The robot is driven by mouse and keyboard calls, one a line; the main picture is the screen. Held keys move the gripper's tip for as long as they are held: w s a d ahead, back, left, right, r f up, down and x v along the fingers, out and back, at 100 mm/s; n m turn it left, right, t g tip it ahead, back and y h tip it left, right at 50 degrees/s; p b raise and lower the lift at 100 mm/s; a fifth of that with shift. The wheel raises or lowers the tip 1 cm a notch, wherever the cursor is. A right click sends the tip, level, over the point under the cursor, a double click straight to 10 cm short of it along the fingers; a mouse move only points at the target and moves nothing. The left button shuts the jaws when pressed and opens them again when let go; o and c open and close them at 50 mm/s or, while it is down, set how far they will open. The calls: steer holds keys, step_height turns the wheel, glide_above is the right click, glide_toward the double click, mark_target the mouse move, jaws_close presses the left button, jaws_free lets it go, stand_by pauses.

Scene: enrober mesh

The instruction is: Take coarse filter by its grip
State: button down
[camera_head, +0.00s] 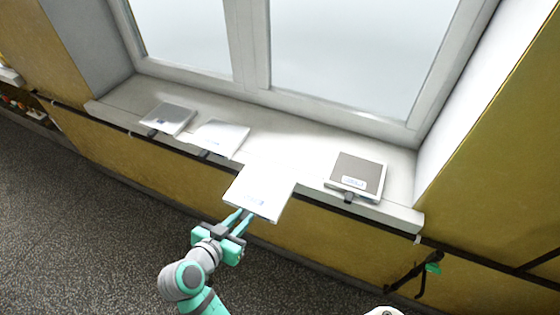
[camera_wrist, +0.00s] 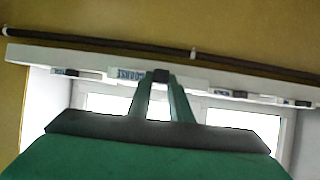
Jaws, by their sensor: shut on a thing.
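The coarse filter (camera_head: 262,187) is a flat pale panel with a label on its front edge. In the head view it juts out past the front of the window sill, its far part overlapping the sill. I cannot tell whether it still rests there. My gripper (camera_head: 242,219) is at its near edge, fingers close together. In the wrist view, which is upside down, the fingers (camera_wrist: 160,84) are shut on the filter's small dark grip (camera_wrist: 160,76), beside a label that seems to read COARSE (camera_wrist: 132,75). The fingers hide part of the grip.
Three other flat filters with dark front grips lie on the sill (camera_head: 310,158): a grey one (camera_head: 172,117) and a white one (camera_head: 221,136) to the left, a brown-faced one (camera_head: 358,171) to the right. A dark rail (camera_head: 100,129) runs below the sill. The floor in front is clear.

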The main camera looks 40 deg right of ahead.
steer(key=s+a, duration=0.2)
steer(key=a, duration=0.4)
steer(key=shift+s+a, duration=0.3)
steer(key=shift+s, duration=0.1)
stand_by(0.5)
stand_by(0.6)
